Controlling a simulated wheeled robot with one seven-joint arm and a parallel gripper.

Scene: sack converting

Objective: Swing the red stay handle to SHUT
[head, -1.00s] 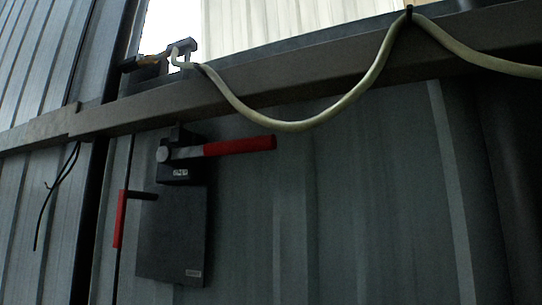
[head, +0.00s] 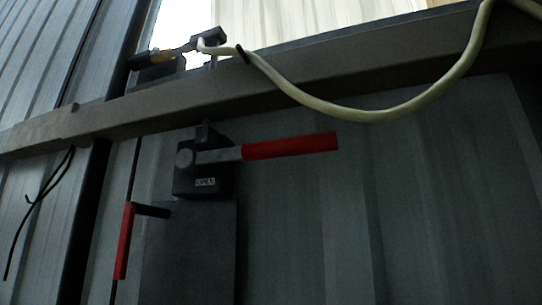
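The red stay handle (head: 290,146) sticks out to the right from a round pivot (head: 185,159) on a black bracket, close to level and tilted slightly up at its right end. A small label on the bracket (head: 206,182) under the pivot appears to read OPEN. A second red handle (head: 125,240) hangs upright at the lower left, on a short dark stub beside the dark plate. I cannot see the word SHUT anywhere. My gripper is not in view, and nothing touches either handle.
A grey beam (head: 300,78) crosses just above the bracket. A pale cable (head: 360,115) sags from it at the upper right. A latch with a yellow part (head: 170,55) sits on top of the beam. A dark plate (head: 190,250) lies below. The panel right of it is clear.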

